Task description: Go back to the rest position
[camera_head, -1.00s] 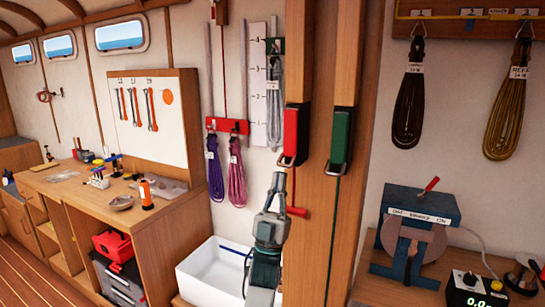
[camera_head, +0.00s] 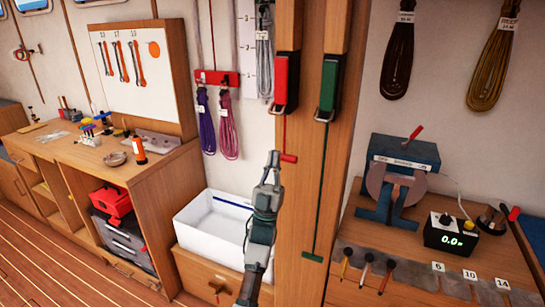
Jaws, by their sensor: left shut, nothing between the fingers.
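My left gripper (camera_head: 272,158) is at the middle of the head view, on a dark grey-green arm that rises from the bottom edge. Its fingers are shut, point up and hold nothing. The fingertips appear just left of the red crossbar (camera_head: 288,157) on the red line; whether they touch it I cannot tell. Behind the arm are the wooden post and the white bin. My right gripper is not in view.
A white bin (camera_head: 208,232) stands left of the arm. A wooden post (camera_head: 311,165) carries red (camera_head: 287,80) and green (camera_head: 328,85) clamps. A workbench (camera_head: 150,168) is at left. A right-hand bench holds a blue winder (camera_head: 402,150) and a counter box (camera_head: 451,236).

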